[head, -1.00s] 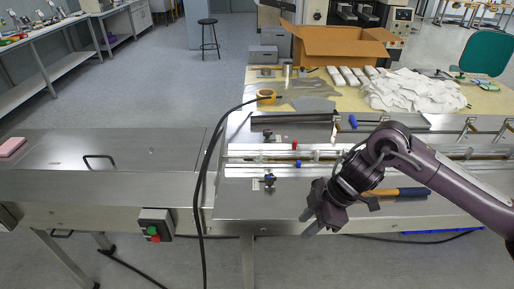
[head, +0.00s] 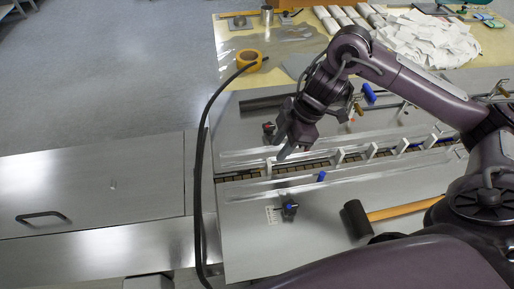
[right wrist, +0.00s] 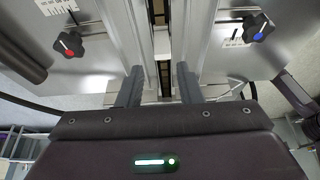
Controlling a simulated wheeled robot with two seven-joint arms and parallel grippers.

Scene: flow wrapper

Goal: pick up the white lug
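Several white lugs stand upright in a row along the channel in the head view; the leftmost white lug (head: 271,166) is just below and left of my right gripper's fingertips. My right gripper (head: 287,151) points down over the channel. In the right wrist view its two fingers (right wrist: 160,88) are apart, one on each side of the channel, with nothing held between them. A pale piece, probably a lug (right wrist: 163,42), shows in the channel beyond the fingertips. I cannot tell whether the fingers touch anything. My left gripper is not in view.
Metal guide rails (head: 245,157) flank the channel. A black-headed mallet (head: 356,219) lies at the front right. A blue knob (head: 290,208) and a red knob (right wrist: 69,47) sit beside the rails. A black cable (head: 199,190) crosses left, near a tape roll (head: 250,60).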

